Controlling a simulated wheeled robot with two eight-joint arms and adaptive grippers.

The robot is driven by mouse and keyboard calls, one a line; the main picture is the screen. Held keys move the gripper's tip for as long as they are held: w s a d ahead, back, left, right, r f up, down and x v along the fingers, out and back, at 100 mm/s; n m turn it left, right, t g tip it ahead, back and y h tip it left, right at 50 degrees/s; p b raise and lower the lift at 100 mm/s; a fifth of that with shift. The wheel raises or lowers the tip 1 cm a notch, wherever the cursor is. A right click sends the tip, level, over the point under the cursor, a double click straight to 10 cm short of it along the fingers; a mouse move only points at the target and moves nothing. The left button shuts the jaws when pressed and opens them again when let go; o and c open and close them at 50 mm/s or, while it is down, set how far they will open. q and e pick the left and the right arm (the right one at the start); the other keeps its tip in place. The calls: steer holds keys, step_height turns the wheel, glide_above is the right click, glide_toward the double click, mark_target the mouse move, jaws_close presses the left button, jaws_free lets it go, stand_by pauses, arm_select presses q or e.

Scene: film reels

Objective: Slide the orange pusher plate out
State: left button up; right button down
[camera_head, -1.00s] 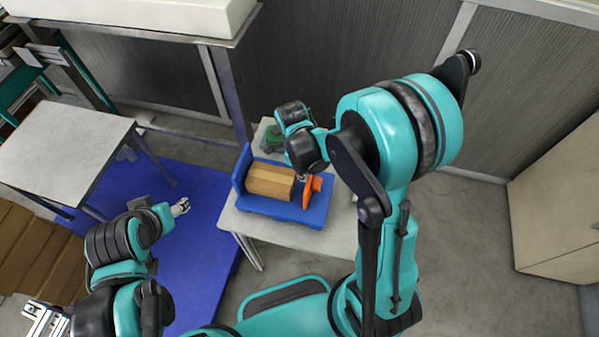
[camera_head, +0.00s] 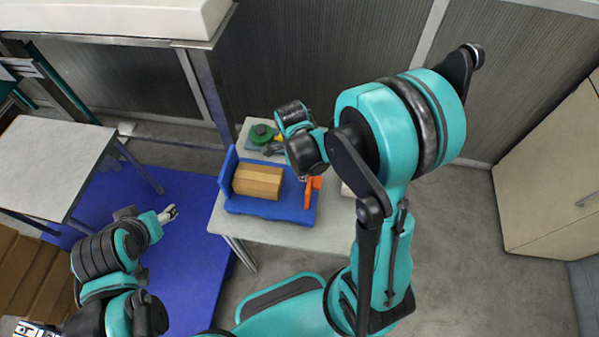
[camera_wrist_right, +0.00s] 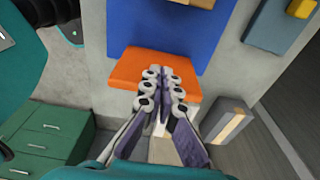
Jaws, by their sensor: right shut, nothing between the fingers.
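The orange pusher plate (camera_head: 313,194) stands at the right end of the blue tray (camera_head: 266,209), apart from the brown box (camera_head: 257,181) in it. In the right wrist view the orange plate (camera_wrist_right: 150,72) lies across the end of the blue tray (camera_wrist_right: 165,25). My right gripper (camera_wrist_right: 162,84) is shut and empty, its fingertips over the plate's near part; contact is unclear. In the head view its fingers are hidden behind my arm. My left gripper (camera_head: 169,213) is left of the tray, clear of it and too small to read.
The tray sits on a pale table (camera_head: 275,232). Green and yellow items (camera_head: 263,134) stand behind it. Another table (camera_head: 50,165) is at the left, over a blue floor mat (camera_head: 180,260). A cabinet (camera_head: 550,170) is at the right.

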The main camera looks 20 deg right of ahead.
steer(key=shift+s+d, duration=0.6)
steer(key=shift+d, duration=0.3)
steer(key=w+a, duration=0.1)
steer(key=a, duration=0.1)
steer(key=shift+w+a, duration=0.3)
steer(key=shift+w, duration=0.1)
step_height(320, 180, up, 6)
steer(key=p, duration=0.4)
stand_by(0.5)
